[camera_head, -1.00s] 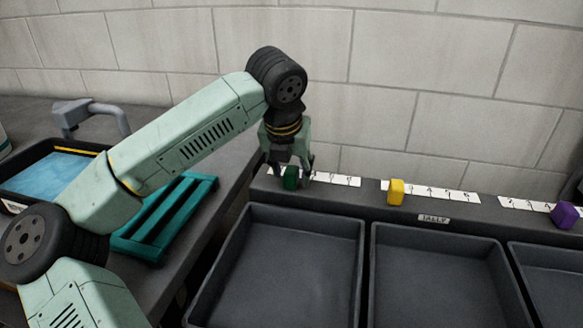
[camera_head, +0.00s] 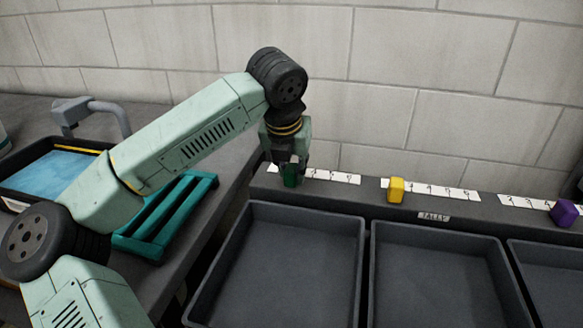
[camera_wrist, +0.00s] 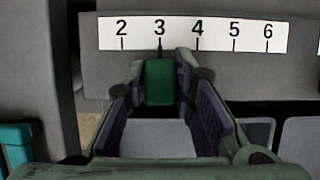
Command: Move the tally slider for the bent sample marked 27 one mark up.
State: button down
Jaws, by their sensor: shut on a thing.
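The green tally slider (camera_head: 290,178) sits near the left end of the leftmost number strip on the dark tally rail (camera_head: 350,193). In the wrist view the green slider (camera_wrist: 159,82) stands below the 3 of the white strip (camera_wrist: 197,34), which reads 2 to 6. My gripper (camera_head: 290,170) points down at it and is shut on it, one finger on each side. The yellow slider (camera_head: 396,190) and purple slider (camera_head: 563,213) sit on the rail to the right. No bent sample and no mark 27 can be made out.
Empty grey bins (camera_head: 300,208) stand in front of the rail. A teal slatted rack (camera_head: 172,222) and a black tray (camera_head: 25,174) with a blue inside are on the bench at left. A block wall rises close behind the rail.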

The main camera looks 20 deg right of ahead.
aim_at(311, 181)
jog(key=shift+d, duration=0.1)
dwell(0.4)
jog(key=s+d+b, duration=0.1)
jog(key=s+d, duration=0.1)
jog(key=d, duration=0.1)
jog(key=shift+s+d+b, duration=0.15)
jog(key=shift+b, duration=0.25)
jog(key=c, duration=1.4)
grip_release()
jog(key=shift+o, duration=0.2)
jog(key=v, duration=1.2)
